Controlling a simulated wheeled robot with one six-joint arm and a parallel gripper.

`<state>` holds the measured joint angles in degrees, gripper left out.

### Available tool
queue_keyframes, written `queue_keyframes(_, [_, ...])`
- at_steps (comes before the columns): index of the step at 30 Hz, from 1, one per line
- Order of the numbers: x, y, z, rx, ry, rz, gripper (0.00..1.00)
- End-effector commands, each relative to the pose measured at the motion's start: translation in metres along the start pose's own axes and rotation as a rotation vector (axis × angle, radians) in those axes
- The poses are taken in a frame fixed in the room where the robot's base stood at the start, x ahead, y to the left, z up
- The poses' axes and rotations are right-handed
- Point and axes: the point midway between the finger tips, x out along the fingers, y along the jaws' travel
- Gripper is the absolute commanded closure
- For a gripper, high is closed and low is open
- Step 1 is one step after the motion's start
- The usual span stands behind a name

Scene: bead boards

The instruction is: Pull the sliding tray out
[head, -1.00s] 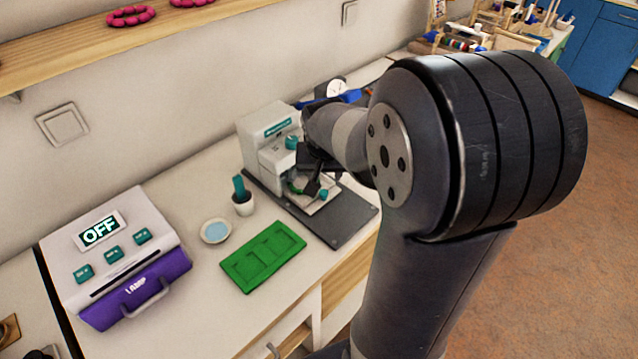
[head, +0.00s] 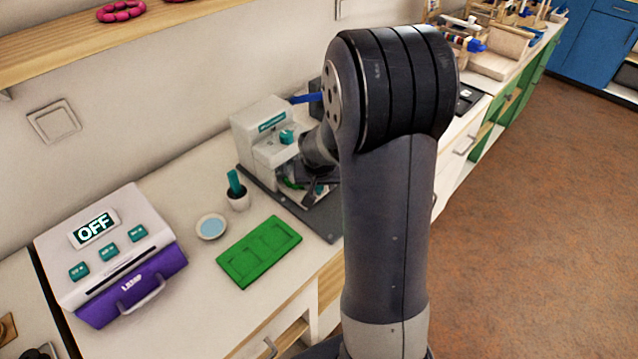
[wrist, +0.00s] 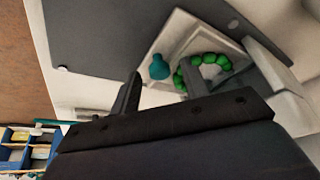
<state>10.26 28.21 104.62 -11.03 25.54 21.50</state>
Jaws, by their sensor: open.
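The white and teal machine (head: 262,135) stands on a dark grey base plate (head: 318,220) on the counter. Its pale sliding tray (wrist: 205,38) shows in the wrist view, carrying a ring of green beads (wrist: 212,62) and a teal knob (wrist: 159,68) at its outer corner. My gripper (wrist: 160,84) is open and close to the tray. Its two fingers stand apart, with the knob showing between their tips; I cannot tell whether they touch it. In the head view my gripper (head: 314,190) is at the machine's front and hides much of the tray.
A green compartment board (head: 258,252), a small dish (head: 211,227) and a white pot with a teal item (head: 237,196) stand left of the base plate. A lamp box (head: 115,250) reading OFF is farther left. Drawers run below the counter edge.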

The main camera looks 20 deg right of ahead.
Motion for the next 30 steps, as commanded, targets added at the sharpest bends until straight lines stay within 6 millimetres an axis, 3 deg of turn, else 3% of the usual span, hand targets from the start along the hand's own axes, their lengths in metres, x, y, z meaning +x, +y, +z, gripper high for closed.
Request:
queue_keyframes(5, [-0.0001,0.0,-0.0001,0.0,0.0,0.0,0.58])
queue_keyframes(20, [-0.0003,0.0,0.0001,0.0,0.0,0.0,0.99])
queue_keyframes(30, [-0.0005,0.0009,0.0009,0.0,0.0,0.0,1.0])
